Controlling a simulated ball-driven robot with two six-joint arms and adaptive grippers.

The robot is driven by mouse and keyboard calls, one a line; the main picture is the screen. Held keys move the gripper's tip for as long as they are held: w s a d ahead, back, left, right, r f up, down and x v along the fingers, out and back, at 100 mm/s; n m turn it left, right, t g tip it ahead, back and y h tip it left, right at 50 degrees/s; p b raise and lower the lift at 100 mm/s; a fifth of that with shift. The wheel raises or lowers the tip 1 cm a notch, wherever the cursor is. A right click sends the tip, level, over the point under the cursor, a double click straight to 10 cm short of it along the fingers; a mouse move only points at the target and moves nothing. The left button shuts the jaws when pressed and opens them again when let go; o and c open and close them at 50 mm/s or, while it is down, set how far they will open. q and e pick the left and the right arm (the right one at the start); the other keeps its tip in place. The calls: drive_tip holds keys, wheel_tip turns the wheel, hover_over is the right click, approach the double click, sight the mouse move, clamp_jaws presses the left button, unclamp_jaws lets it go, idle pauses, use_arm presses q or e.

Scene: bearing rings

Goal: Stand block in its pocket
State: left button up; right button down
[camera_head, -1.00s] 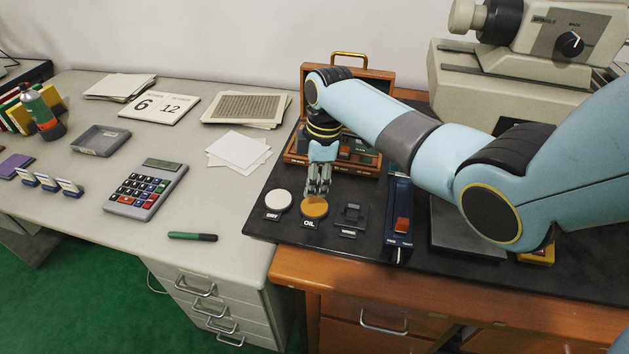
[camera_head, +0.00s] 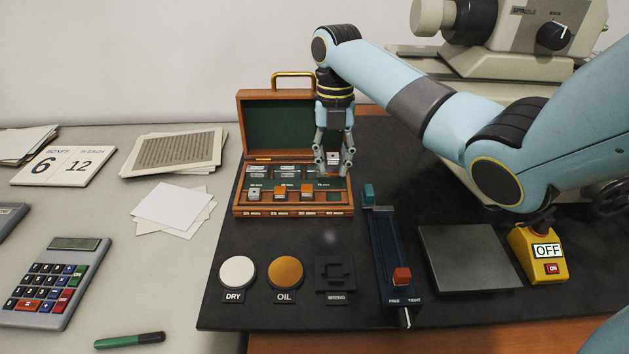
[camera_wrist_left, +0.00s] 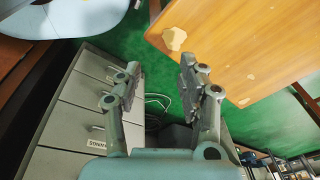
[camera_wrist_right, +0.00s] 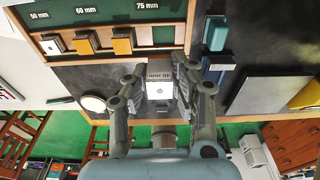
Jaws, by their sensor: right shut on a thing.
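My right gripper (camera_head: 333,168) is shut on a pale metal block (camera_head: 333,158) and holds it above the right part of the open wooden case (camera_head: 293,212). In the right wrist view the block (camera_wrist_right: 159,90) sits between the fingertips, with a "40 mm" marking at its far end. The case holds a steel-coloured block (camera_head: 254,194) and two orange blocks (camera_head: 280,193) in its front row. The front right place, by the "40 mm" label, shows no block. My left gripper (camera_wrist_left: 160,82) is open and empty, seen only in the left wrist view.
In front of the case lie the white DRY pad (camera_head: 238,272), the amber OIL pad (camera_head: 286,272) and a black WRING fixture (camera_head: 335,273). A blue slide gauge (camera_head: 385,255), a grey plate (camera_head: 468,258) and a yellow OFF switch box (camera_head: 540,255) stand to the right.

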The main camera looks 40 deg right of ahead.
sight(334, 199)
use_arm(q)
drive_tip(key=s+f+g+b, duration=0.1)
drive_tip(key=s+f+b, duration=0.15)
drive_tip(key=s, duration=0.55)
use_arm(e)
drive_tip(key=shift+s+d+f, duration=0.1)
drive_tip(key=shift+s+f, duration=0.1)
drive_tip(key=shift+f, duration=0.25)
drive_tip(key=shift+s+d+f, duration=0.1)
drive_tip(key=shift+s+f, duration=0.1)
drive_tip(key=shift+f, duration=0.25)
wheel_tip(334, 199, down, 2)
drive_tip(key=shift+w+f+b, duration=0.15)
drive_tip(key=shift+b, duration=0.8)
drive_tip(key=shift+f+b, duration=0.65)
drive_tip(key=shift+f, duration=0.65)
use_arm(q)
drive_tip(key=shift+w+f, duration=1.7)
drive_tip(key=shift+f, duration=0.15)
drive_tip(key=shift+s+r+p, duration=0.1)
drive_tip(key=shift+r+p, duration=0.2)
drive_tip(key=shift+p, duration=0.15)
